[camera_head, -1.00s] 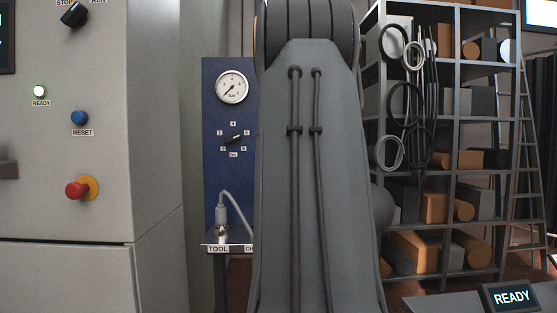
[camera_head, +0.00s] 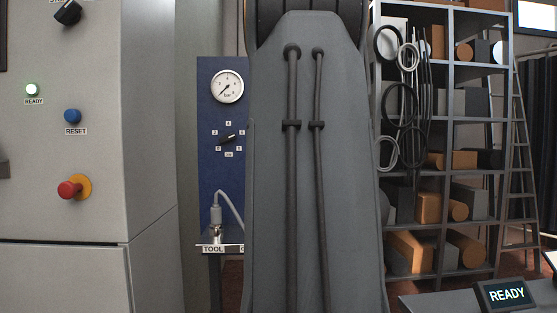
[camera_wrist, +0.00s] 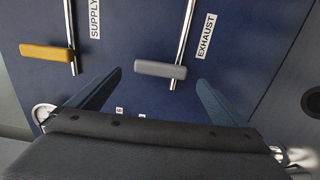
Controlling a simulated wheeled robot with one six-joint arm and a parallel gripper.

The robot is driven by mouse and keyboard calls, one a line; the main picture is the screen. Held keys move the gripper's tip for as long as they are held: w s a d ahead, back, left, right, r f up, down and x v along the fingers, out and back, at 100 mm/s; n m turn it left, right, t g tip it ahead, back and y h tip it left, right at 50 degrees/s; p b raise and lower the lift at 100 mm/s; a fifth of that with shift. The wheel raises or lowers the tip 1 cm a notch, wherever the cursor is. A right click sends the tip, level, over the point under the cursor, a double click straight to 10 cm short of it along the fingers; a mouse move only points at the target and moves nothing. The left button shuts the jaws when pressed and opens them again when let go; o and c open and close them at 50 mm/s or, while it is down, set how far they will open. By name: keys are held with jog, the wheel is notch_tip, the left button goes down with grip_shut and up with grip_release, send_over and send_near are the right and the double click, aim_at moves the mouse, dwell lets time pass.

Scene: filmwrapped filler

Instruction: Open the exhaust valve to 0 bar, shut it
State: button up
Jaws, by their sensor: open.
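The exhaust valve's grey lever (camera_wrist: 160,69) lies across its metal pipe in the wrist view, beside the EXHAUST label (camera_wrist: 206,37). My gripper (camera_wrist: 159,80) is open, one finger to each side of this lever and apparently not touching it. The supply valve's yellow lever (camera_wrist: 47,52) lies across its own pipe to the left. In the head view, the pressure gauge (camera_head: 227,86) on the blue panel (camera_head: 208,175) has its needle pointing lower left; the exact reading is too small to tell. My arm hides the valves there.
Below the gauge are a black selector knob (camera_head: 228,137) and a small shelf labelled TOOL (camera_head: 213,249) with a cabled plug (camera_head: 216,216). A grey cabinet (camera_head: 80,190) with buttons stands left. Loaded shelving (camera_head: 447,120) stands right. A READY display (camera_head: 507,295) is at lower right.

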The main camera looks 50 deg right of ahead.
jog(key=shift+v, duration=1.75)
jog(key=w+a+f+m+g+y+p, duration=0.1)
jog(key=w+a+f+y, duration=0.25)
jog(key=a+f, duration=0.35)
jog(key=w+a+f+m+y+p, duration=0.1)
jog(key=w+a+f+y, duration=0.25)
jog(key=a+f, duration=0.45)
jog(key=a+f+m+g+y, duration=0.1)
jog(key=a+f, duration=0.1)
jog(key=a, duration=0.3)
jog(key=a+f+g+y+p, duration=0.1)
jog(key=a+f, duration=0.2)
jog(key=a, duration=0.3)
jog(key=a+f+m+g+y, duration=0.1)
jog(key=a+f, duration=0.1)
jog(key=a, duration=0.3)
jog(key=s+a+f+m+g+y+p, duration=0.1)
jog(key=s+a+f, duration=0.4)
jog(key=s+a, duration=0.6)
jog(key=s+a+f+m+g+y+p, duration=0.2)
jog(key=s+a+f+g, duration=0.3)
jog(key=s+a, duration=0.6)
jog(key=a+m+g, duration=0.1)
jog(key=a, duration=0.2)
jog(key=shift+a+f+g+y, duration=0.2)
jog(key=shift+g+y, duration=0.1)
jog(key=shift+y, duration=0.1)
jog(key=shift+d, duration=0.2)
